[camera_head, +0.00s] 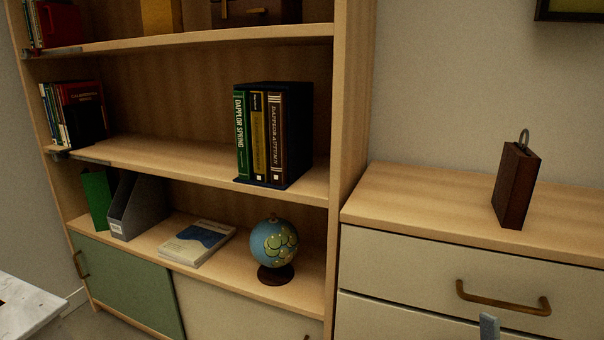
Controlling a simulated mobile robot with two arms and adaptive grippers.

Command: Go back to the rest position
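A small grey-blue tip (489,326) pokes up at the bottom edge, in front of the drawer unit. It looks like a fingertip of my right gripper; the rest of that gripper is below the picture, so its opening cannot be told. It appears apart from the drawer handle (503,300). No held object shows. My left gripper is not in the head view. The task names no object.
A wooden bookcase (349,110) holds boxed books (273,135), a globe (274,248), a flat book (196,243) and a grey file holder (140,206). A brown box-like object (515,185) stands on the drawer unit (425,203). A pale tabletop (28,308) shows lower left.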

